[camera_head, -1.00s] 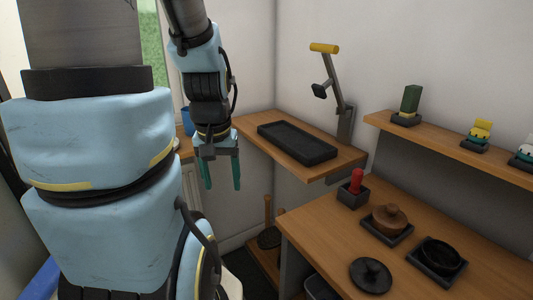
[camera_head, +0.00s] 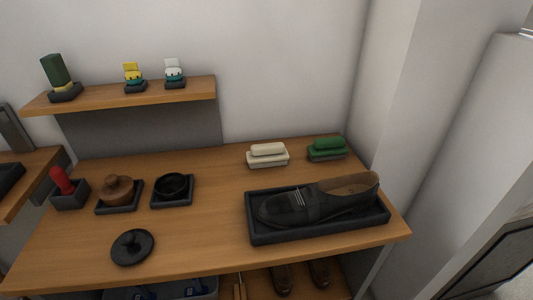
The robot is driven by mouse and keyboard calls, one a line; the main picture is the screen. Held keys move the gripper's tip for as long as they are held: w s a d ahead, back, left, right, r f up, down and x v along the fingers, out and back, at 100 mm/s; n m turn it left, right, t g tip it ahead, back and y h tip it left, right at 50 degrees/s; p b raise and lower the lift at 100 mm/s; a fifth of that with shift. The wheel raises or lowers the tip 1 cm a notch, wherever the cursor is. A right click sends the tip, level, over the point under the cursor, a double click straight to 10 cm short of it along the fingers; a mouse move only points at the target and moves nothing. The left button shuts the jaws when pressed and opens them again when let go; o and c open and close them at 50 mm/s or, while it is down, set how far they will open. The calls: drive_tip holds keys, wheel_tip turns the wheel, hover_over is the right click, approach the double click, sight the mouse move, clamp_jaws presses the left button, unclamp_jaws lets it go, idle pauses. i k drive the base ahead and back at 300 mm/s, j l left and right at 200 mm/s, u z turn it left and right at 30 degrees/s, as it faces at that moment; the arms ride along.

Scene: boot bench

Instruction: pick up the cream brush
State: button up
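The cream brush (camera_head: 267,154) stands at the back of the wooden bench (camera_head: 222,215), right of the middle. It has a cream grip on top and a pale base, and nothing covers it. A green brush (camera_head: 327,148) of like shape stands to its right, apart from it. My gripper is not in the current view.
A black tray (camera_head: 320,230) holding a dark shoe (camera_head: 312,202) lies in front of the two brushes. A black lid (camera_head: 132,247), a black bowl (camera_head: 173,187), a brown lidded pot (camera_head: 118,190) and a red-handled item (camera_head: 62,181) stand left. A shelf (camera_head: 190,92) overhangs the back left.

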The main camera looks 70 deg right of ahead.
sight(270, 154)
drive_tip(key=z, duration=2.35)
drive_tip(key=l+u, duration=0.1)
drive_tip(key=u, duration=1.75)
drive_tip(key=k+l+u, duration=0.2)
drive_tip(key=k, duration=0.3)
drive_tip(key=k+l+u, duration=0.2)
drive_tip(key=k, duration=0.3)
